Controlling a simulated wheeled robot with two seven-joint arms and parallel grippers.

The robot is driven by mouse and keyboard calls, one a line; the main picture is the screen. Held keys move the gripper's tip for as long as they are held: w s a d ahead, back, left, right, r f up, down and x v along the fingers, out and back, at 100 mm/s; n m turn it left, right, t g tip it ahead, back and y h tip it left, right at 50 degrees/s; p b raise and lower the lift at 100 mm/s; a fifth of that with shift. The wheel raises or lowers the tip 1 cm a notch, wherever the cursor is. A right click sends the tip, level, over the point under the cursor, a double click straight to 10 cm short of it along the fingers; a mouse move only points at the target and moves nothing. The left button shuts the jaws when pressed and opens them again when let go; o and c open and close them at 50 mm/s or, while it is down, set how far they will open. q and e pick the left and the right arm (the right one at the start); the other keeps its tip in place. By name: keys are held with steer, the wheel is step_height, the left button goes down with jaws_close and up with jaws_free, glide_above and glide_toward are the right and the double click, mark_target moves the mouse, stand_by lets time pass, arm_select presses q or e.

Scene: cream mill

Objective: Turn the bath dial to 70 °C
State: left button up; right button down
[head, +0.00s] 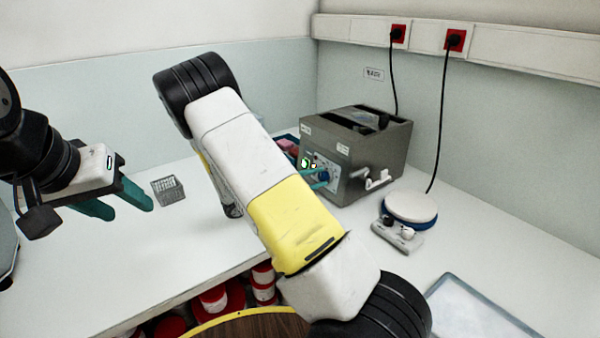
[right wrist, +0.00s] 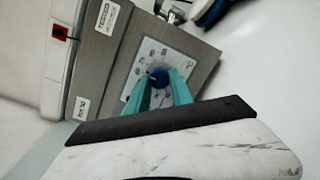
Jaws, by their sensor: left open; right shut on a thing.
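The water bath (head: 355,150) is a grey box at the back right of the bench, with a dial panel on its front face. The blue bath dial (right wrist: 160,77) sits in the middle of the pale printed panel in the right wrist view. My right gripper (right wrist: 161,82) has its teal fingers closed on the dial, one on each side. In the head view the right gripper (head: 318,179) shows at the panel, partly hidden by my own arm. The dial's markings are too small to read. My left gripper (head: 122,202) is open and empty over the left of the bench.
A small grey rack (head: 168,190) stands on the bench near my left gripper. A round white-topped device (head: 410,208) stands right of the bath. A tray (head: 478,310) lies at the front right. Red containers (head: 214,299) are below the bench. Cables run to red wall sockets (head: 455,39).

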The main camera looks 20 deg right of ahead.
steer(key=shift+m+y, duration=0.3)
steer(key=shift+m, duration=2)
steer(key=c, duration=1.1)
jaws_free()
steer(key=shift+r, duration=0.1)
steer(key=shift+a, duration=0.1)
steer(key=v, duration=0.7)
steer(key=shift+w+a, duration=0.1)
steer(key=shift+a, duration=0.25)
steer(key=shift+g, duration=0.4)
